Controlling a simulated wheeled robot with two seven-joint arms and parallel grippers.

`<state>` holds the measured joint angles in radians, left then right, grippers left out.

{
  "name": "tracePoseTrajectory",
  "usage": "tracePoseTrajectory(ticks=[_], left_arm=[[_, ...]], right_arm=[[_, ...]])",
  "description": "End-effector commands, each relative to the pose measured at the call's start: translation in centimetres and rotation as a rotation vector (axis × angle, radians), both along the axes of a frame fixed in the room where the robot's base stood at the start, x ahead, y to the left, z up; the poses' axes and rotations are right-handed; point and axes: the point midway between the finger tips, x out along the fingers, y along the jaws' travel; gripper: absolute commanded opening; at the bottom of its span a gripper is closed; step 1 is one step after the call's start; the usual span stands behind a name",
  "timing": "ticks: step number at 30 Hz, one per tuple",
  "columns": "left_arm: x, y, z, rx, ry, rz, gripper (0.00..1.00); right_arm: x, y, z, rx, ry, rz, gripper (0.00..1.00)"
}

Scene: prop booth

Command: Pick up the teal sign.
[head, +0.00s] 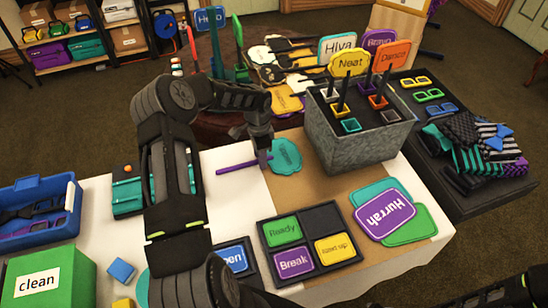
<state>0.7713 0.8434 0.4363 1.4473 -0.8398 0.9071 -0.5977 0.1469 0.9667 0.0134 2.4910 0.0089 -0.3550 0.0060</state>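A teal sign (285,157) with a rounded head and a purple stick handle (236,167) lies flat at the seam of the white and brown table coverings. Faint lettering on it is too small to read. My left gripper (263,154) is down at the sign, over the place where the handle meets the head. Its fingers overlap the handle there, and I cannot tell whether they are closed on it. Another teal sign (363,192) lies partly hidden under a purple "Hurrah" sign (385,215). My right gripper is not in view.
A grey metal bin (350,146) holding upright signs stands just right of the teal sign. A dark tray (319,222) with small signs lies in front. A blue crate (40,232) and green "clean" box (50,276) are at left. Brown covering beside the sign is clear.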

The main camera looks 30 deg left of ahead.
Motion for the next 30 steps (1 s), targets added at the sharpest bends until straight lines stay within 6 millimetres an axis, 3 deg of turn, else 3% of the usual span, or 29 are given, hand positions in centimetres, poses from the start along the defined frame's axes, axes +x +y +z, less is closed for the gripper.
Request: tracePoseTrajectory(ticks=[10, 25, 30], left_arm=[[-0.02, 0.03, -0.35, 0.0, 0.0, 0.0, 0.4], [-0.01, -0.01, -0.26, 0.0, 0.0, 0.0, 0.0], [-0.01, -0.01, -0.26, 0.0, 0.0, 0.0, 0.0]], right_arm=[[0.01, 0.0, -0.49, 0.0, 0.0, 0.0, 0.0], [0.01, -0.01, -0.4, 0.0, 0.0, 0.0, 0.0], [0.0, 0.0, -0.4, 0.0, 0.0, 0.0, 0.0]])
